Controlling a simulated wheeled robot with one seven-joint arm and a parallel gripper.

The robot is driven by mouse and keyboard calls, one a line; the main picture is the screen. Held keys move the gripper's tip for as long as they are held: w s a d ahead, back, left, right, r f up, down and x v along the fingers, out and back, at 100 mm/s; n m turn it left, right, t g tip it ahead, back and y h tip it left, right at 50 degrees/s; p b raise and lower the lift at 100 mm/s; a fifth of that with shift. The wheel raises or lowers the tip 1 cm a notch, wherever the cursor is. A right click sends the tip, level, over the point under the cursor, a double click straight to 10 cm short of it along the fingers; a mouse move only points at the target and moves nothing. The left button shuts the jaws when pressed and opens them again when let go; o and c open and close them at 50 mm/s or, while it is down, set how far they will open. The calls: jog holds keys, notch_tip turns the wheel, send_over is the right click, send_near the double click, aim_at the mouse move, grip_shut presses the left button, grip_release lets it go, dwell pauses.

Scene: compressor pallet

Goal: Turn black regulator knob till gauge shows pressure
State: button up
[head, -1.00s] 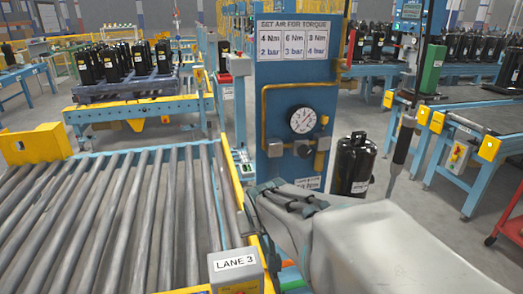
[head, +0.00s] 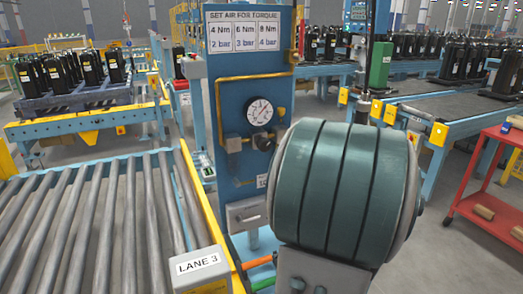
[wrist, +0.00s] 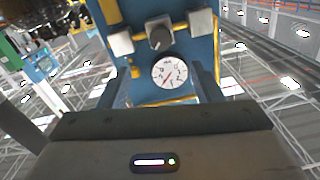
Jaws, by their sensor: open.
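The black regulator knob (wrist: 159,38) shows in the wrist view, which looks upside down, between two pale blocks on the blue panel. The white round gauge (wrist: 169,72) is beside it, its thin needle slanted; I cannot read the value for sure. In the head view the gauge (head: 260,110) sits on the blue panel (head: 232,100), with the knob (head: 262,139) below it, close to my arm's edge. My gripper (wrist: 157,84) is open in the wrist view, its fingers pointing at the panel and apart from the knob. In the head view my arm hides it.
A sign (head: 242,29) pairs torques with 2, 3 and 4 bar settings. Yellow pipe (head: 218,108) runs around the gauge. The roller conveyor (head: 90,215) with a Lane 3 box (head: 198,266) is at left. A red cart (head: 495,180) stands at right.

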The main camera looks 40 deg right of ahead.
aim_at(266, 147)
jog(key=x, duration=1.3)
jog(key=shift+w+p, duration=0.3)
jog(key=shift+w, duration=0.05)
jog(key=c, duration=1)
